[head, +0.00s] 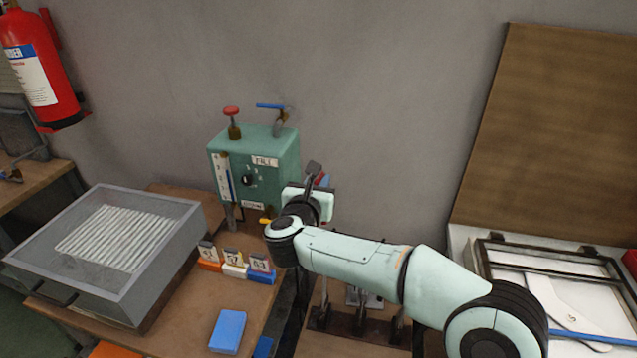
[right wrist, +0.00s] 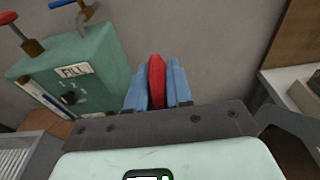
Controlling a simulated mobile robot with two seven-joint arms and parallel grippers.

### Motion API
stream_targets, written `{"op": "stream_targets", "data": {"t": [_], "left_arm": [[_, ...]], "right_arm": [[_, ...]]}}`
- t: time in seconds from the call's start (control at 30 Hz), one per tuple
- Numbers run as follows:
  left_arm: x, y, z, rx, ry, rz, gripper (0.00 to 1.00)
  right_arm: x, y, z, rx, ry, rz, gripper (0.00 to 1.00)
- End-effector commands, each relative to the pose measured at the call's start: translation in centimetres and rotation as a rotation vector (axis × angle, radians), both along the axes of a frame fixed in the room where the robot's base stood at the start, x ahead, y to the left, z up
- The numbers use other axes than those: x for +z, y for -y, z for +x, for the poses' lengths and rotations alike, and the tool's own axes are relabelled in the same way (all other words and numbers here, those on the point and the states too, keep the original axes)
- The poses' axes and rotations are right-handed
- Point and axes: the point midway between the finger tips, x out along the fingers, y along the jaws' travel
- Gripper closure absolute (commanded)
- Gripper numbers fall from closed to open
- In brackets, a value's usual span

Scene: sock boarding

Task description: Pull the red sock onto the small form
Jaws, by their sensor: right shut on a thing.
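My right gripper (head: 320,181) is raised in front of the wall, just right of the green box. In the right wrist view, its two blue fingers (right wrist: 157,85) are shut on the red sock (right wrist: 156,80), a narrow red strip between them. In the head view the sock is mostly hidden behind the gripper. My right arm crosses in front of a dark stand with metal parts (head: 358,325) on the bench and hides much of it. I cannot tell whether the small form is there. My left gripper is not in view.
A green box (head: 277,151) with valves stands at the back. A grey tray (head: 165,240) of white rods is at left. Small numbered blocks (head: 234,270) and a blue block (head: 228,331) lie on the bench. A dark-framed unit (head: 505,252) with a white foot-shaped piece is at right.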

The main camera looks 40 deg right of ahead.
Motion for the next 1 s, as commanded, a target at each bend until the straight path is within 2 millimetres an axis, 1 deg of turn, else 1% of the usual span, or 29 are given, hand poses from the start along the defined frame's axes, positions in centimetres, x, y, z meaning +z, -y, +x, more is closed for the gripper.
{"op": "stream_targets", "data": {"t": [0.33, 0.8, 1.0], "left_arm": [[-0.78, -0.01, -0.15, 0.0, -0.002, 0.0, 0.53], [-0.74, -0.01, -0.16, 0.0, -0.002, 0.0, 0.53], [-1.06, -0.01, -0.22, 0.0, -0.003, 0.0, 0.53]], "right_arm": [[-0.07, 0.01, -0.01, 0.0, 0.0, 0.0, 0.97], [0.02, 0.01, -0.01, 0.0, 0.0, 0.0, 0.97], [-0.02, -0.03, 0.0, 0.001, 0.002, 0.0, 0.97]]}}
